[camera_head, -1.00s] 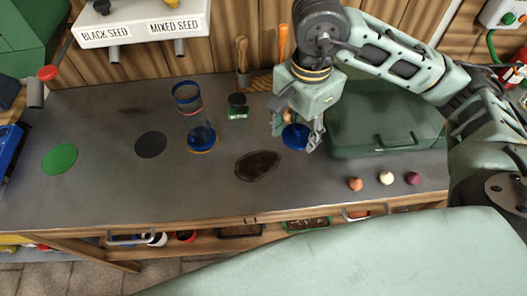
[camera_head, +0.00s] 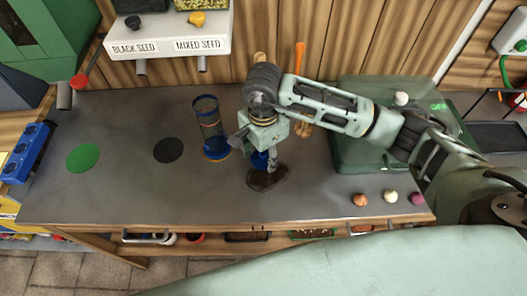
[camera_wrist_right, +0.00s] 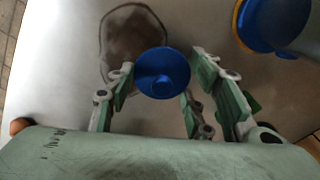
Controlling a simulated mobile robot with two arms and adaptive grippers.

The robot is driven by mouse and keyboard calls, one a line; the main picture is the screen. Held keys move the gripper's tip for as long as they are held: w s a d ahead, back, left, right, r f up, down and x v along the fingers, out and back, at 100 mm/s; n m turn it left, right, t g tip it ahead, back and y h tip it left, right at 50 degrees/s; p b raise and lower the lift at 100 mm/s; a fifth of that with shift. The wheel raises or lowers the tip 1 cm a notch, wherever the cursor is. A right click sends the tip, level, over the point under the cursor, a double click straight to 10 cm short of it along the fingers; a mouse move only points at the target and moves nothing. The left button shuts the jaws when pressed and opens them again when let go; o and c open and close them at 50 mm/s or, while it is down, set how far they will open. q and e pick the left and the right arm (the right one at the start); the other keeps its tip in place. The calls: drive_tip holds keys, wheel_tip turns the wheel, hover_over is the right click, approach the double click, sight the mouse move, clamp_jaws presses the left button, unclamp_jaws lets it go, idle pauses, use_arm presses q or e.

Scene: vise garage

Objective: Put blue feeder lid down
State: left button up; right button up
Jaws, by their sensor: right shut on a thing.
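My right gripper (camera_head: 262,162) is shut on the blue feeder lid (camera_head: 259,159), above the worktop next to the dark brown patch (camera_head: 268,181). In the right wrist view, the round lid (camera_wrist_right: 162,72) sits between the fingers (camera_wrist_right: 155,92), with the brown patch (camera_wrist_right: 128,40) behind it. The clear feeder tube (camera_head: 209,122) with its blue base stands upright just left of the gripper. Its blue part (camera_wrist_right: 277,22) shows at the top right of the wrist view. I cannot tell whether the lid touches the worktop. My left gripper is not in view.
A green disc (camera_head: 83,158) and a black disc (camera_head: 169,150) lie on the left of the worktop (camera_head: 130,195). A green case (camera_head: 365,150) stands right. Several small balls (camera_head: 389,196) lie by the front edge. A seed dispenser (camera_head: 168,32) hangs at the back.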

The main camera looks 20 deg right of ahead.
drive_tip(key=shift+f, duration=0.25)
drive_tip(key=shift+f, duration=0.1)
drive_tip(key=shift+f+b, duration=0.15)
drive_tip(key=shift+b, duration=0.15)
drive_tip(key=o, duration=0.9)
